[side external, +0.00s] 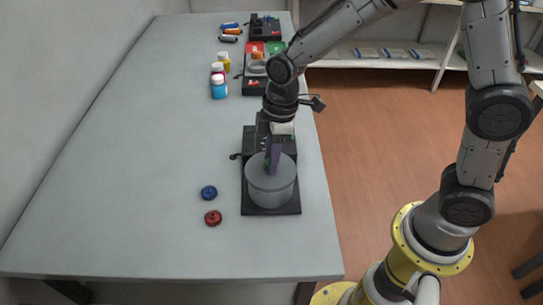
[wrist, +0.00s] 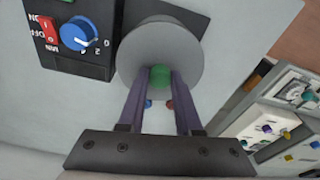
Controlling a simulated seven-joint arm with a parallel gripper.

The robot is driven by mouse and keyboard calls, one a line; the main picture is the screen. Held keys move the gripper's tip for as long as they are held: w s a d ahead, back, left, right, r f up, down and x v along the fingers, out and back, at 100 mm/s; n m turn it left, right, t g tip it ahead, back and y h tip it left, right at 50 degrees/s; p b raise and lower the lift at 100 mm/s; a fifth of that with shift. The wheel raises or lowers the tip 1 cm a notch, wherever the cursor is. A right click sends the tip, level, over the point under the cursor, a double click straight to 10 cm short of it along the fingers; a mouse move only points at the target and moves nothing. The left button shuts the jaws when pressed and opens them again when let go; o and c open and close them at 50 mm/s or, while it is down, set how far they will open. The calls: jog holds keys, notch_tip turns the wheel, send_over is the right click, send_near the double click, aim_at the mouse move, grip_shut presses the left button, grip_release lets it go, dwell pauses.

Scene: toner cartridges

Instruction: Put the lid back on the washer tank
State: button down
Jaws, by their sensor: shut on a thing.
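The washer tank (side external: 270,192) is a grey cylinder on a black base near the right edge of the table. The lid (wrist: 160,40) is a flat grey disc with a green knob (wrist: 160,76). My gripper (wrist: 160,82) is shut on the knob, with one purple finger on each side. In the side view my gripper (side external: 271,168) points down over the tank top, with the lid at or just above the rim. I cannot tell whether the lid touches the rim. In the wrist view the lid hides the tank opening.
A control box with a red switch (wrist: 48,30) and a blue dial (wrist: 78,33) stands beside the tank. A blue cap (side external: 209,192) and a red cap (side external: 212,218) lie left of the tank. Several bottles (side external: 219,88) stand farther back. The table's left side is clear.

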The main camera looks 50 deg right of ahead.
jog(key=shift+c, duration=0.2)
grip_release()
dwell(0.3)
jog(key=shift+r, duration=2.5)
grip_shut()
jog(key=shift+f, duration=0.15)
